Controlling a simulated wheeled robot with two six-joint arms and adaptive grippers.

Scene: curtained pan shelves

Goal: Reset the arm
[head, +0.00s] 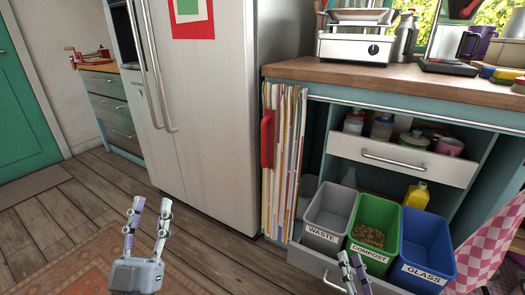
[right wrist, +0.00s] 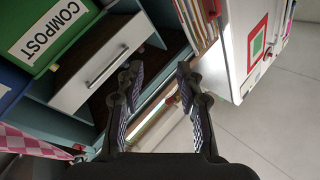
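My left gripper (head: 150,208) stands over the wooden floor in the head view, fingers apart with nothing between them. My right gripper (head: 352,262) shows at the bottom of the head view, in front of the grey waste bin (head: 322,240) and green compost bin (head: 352,258). In the right wrist view its two dark fingers (right wrist: 158,76) are spread and empty. Neither gripper appears to touch anything. Most of my right arm is outside the head view.
The bins, with a blue glass bin (head: 428,268), stand in a pulled-out lower drawer. Above is an upper drawer (head: 385,158) with jars and pots. Open floor lies left, with a rug (head: 75,270).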

